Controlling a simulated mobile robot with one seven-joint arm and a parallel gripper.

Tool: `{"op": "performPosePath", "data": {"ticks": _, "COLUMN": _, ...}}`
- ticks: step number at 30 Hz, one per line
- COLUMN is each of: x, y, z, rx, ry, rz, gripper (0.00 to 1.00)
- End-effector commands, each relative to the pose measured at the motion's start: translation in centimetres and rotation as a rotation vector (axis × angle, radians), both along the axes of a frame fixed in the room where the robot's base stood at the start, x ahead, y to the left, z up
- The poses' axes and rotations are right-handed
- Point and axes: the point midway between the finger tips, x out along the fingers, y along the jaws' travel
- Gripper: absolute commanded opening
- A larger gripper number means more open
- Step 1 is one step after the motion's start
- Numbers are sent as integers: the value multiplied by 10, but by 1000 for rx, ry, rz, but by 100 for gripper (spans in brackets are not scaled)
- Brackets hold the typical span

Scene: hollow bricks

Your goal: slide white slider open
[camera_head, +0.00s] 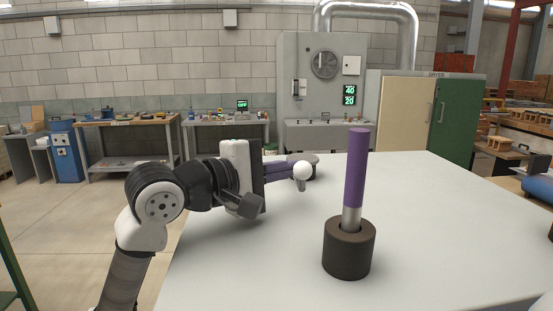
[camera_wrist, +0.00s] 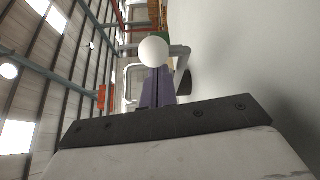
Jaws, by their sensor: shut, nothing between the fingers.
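My gripper (camera_head: 290,171) has purple fingers that are closed together and point right, low over the pale table. It also shows in the wrist view (camera_wrist: 155,72), with its fingers side by side. A white ball (camera_head: 302,170) is right at the fingertips; it also shows in the wrist view (camera_wrist: 153,52), covering the ends of the fingers. It is not between them, and I cannot tell whether they touch it. I cannot make out a track or a slider for certain. A dark grey round piece (camera_head: 309,158) lies behind the ball, partly hidden by it and by my gripper.
A purple rod with a silver lower end (camera_head: 356,170) stands upright in a dark brown round holder (camera_head: 348,258) on the table (camera_head: 430,240), right of my gripper. The front left and right of the table are clear. Workbenches and a green-and-cream cabinet (camera_head: 407,115) stand farther back.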

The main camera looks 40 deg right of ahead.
Motion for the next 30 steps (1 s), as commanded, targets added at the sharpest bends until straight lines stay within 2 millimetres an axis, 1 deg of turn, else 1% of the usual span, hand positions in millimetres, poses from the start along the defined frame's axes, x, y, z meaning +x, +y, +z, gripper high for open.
{"op": "performPosePath", "data": {"ticks": 11, "x": -2, "y": 1, "z": 0, "rx": 0, "ry": 0, "rz": 1, "gripper": 0}}
{"op": "performPosePath", "data": {"ticks": 13, "x": -6, "y": 4, "z": -2, "rx": -1, "ry": -3, "rz": 2, "gripper": 0}}
{"op": "performPosePath", "data": {"ticks": 16, "x": -18, "y": 13, "z": -4, "rx": -1, "ry": -7, "rz": 4, "gripper": 0}}
{"op": "performPosePath", "data": {"ticks": 18, "x": -31, "y": 20, "z": -5, "rx": 0, "ry": -9, "rz": 4, "gripper": 0}}
{"op": "performPosePath", "data": {"ticks": 21, "x": -48, "y": 30, "z": -4, "rx": -1, "ry": -8, "rz": 4, "gripper": 0}}
{"op": "performPosePath", "data": {"ticks": 24, "x": -61, "y": 37, "z": -3, "rx": -1, "ry": -5, "rz": 3, "gripper": 0}}
{"op": "performPosePath", "data": {"ticks": 27, "x": -66, "y": 41, "z": -1, "rx": 0, "ry": -2, "rz": 2, "gripper": 0}}
{"op": "performPosePath", "data": {"ticks": 30, "x": -67, "y": 41, "z": 0, "rx": 0, "ry": 0, "rz": 0, "gripper": 0}}
